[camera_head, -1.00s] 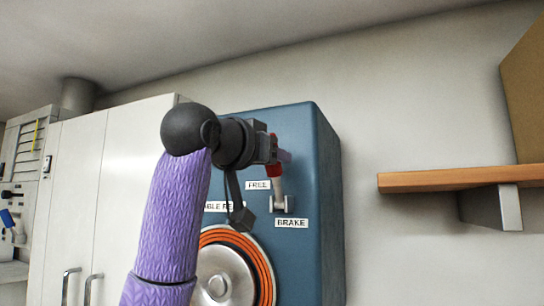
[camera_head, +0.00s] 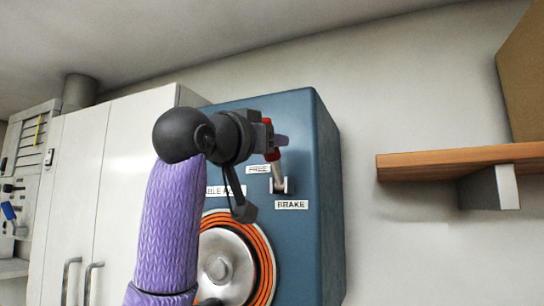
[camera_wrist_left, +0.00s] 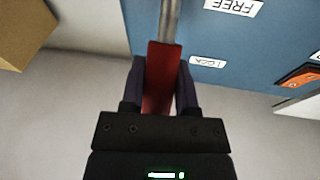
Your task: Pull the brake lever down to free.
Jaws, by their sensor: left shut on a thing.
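The brake lever, a metal rod with a red grip (camera_head: 272,155), comes out of a small bracket on the front of a blue cabinet (camera_head: 327,200). It points up from the bracket. A FREE label (camera_head: 258,169) sits to the upper left of the bracket and a BRAKE label (camera_head: 291,205) just below it. My left gripper (camera_head: 276,140) is shut on the red grip and hides part of it. In the left wrist view the red grip (camera_wrist_left: 161,80) lies between the two dark fingers, with the rod (camera_wrist_left: 169,22) running on beyond them. My right gripper is not in view.
An orange-ringed reel with a silver hub (camera_head: 217,268) is on the cabinet front below the lever. A wooden shelf (camera_head: 455,158) juts from the wall at the right. White cupboards (camera_head: 85,200) stand at the left. Bare wall lies between cabinet and shelf.

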